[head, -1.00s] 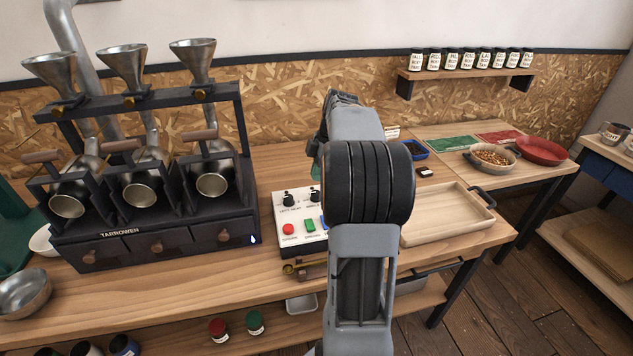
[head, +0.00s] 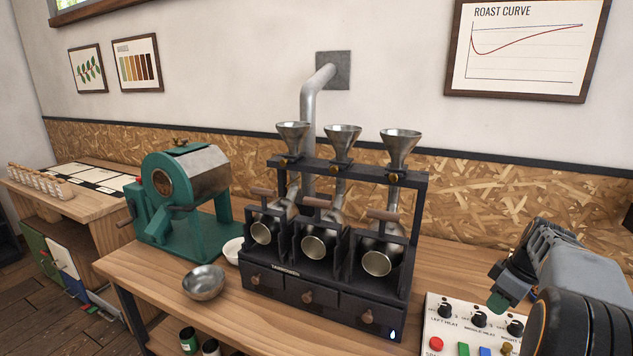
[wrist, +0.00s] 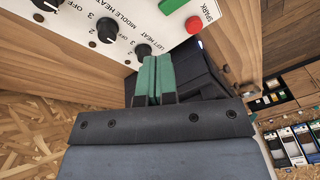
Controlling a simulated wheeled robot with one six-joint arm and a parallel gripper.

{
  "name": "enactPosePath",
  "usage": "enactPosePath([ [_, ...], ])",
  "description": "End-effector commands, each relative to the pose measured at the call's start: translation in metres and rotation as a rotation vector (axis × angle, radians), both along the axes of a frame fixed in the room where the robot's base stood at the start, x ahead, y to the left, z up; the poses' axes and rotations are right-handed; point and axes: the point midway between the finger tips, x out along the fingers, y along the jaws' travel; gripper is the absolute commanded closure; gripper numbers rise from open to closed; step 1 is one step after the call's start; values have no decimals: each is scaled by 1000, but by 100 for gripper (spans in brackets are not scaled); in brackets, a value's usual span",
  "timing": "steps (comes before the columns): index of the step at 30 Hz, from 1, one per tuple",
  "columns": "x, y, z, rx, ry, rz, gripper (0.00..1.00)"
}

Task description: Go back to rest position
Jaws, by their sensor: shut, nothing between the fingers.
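My gripper (head: 497,300) is at the lower right of the head view, above the white control panel (head: 437,310). In the wrist view its two green fingers (wrist: 155,75) are together with nothing between them. The panel (wrist: 110,22) lies beyond the fingertips there, with black heat knobs and a red spark button (wrist: 194,24). The fingertips appear close to the panel's edge; I cannot tell whether they touch it. My arm hides part of the panel's right side in the head view.
The black roaster (head: 330,290) with three metal funnels stands left of the panel. A metal bowl (head: 204,282), a white bowl (head: 233,251) and a green machine (head: 185,215) stand farther left. Jars (head: 188,340) sit below the worktop (head: 150,270). Bare worktop lies at front left.

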Motion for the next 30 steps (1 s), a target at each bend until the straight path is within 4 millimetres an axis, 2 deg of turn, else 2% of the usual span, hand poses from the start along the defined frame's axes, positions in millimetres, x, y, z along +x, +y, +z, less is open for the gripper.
enactPosePath([
  [2, -12, 9, -13, -13, 60, -221, 100],
  [5, -24, 40, -17, -47, 101, -476, 100],
  [8, -40, 84, -16, -86, 103, -683, 100],
  [9, -48, 104, -14, -98, 90, -752, 100],
  [12, -71, 151, -12, -113, 41, -854, 100],
  [15, -93, 187, -11, -113, -11, -856, 100],
  [21, -122, 231, -2, -107, -93, -708, 100],
  [25, -123, 246, 12, -88, -140, -650, 100],
  [30, -123, 251, 13, -84, -146, -628, 100],
])
